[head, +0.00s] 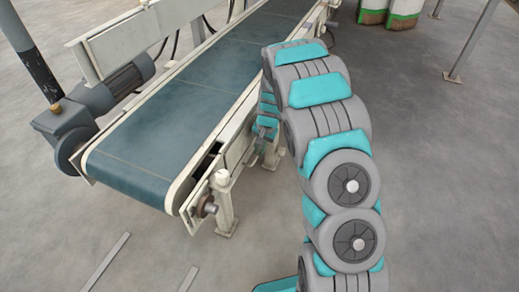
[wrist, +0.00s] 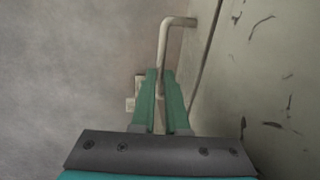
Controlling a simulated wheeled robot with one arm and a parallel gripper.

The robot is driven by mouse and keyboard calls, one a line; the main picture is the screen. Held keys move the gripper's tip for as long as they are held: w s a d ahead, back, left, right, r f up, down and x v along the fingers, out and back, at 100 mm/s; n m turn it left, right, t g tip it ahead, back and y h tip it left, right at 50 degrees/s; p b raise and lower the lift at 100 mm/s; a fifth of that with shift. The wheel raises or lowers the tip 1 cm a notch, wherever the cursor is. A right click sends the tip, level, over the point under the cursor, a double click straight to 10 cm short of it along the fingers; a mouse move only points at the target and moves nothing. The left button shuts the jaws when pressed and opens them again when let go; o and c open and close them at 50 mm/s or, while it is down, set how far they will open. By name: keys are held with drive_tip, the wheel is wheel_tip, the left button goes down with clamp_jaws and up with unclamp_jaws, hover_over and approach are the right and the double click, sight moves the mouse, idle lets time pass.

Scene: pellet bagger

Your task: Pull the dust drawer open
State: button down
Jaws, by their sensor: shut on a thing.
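In the wrist view, my gripper (wrist: 160,73) has its two green fingers closed around a pale bent bar handle (wrist: 163,45). The handle's far end turns right and meets a pale front face (wrist: 200,32), which seems to be the dust drawer. The handle's near part is hidden between and behind the fingers. A dark seam runs beside this face, so I cannot tell how far the drawer is out, if at all. In the head view, my arm reaches down beside the conveyor; the fingers, handle and drawer cannot be made out there.
A scuffed pale panel (wrist: 275,60) fills the right of the wrist view. In the head view, a conveyor with a blue-green belt (head: 185,110) and a motor (head: 125,83) stand at left. White-and-green sacks (head: 404,14) stand at the back. Grey floor (head: 440,170) is open on the right.

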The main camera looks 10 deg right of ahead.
drive_tip(key=shift+d, duration=0.1)
drive_tip(key=s+d, duration=0.7)
drive_tip(key=d, duration=0.3)
drive_tip(key=s+d, duration=0.8)
drive_tip(key=d, duration=0.2)
drive_tip(key=shift+d+b, duration=0.35)
drive_tip(key=shift+b, duration=0.1)
drive_tip(key=c, duration=0.9)
unclamp_jaws()
drive_tip(key=shift+c, duration=0.2)
drive_tip(key=r, duration=0.5)
drive_tip(key=s+d+r, duration=0.1)
drive_tip(key=r, duration=0.1)
drive_tip(key=shift+r, duration=0.35)
drive_tip(key=shift+r, duration=0.1)
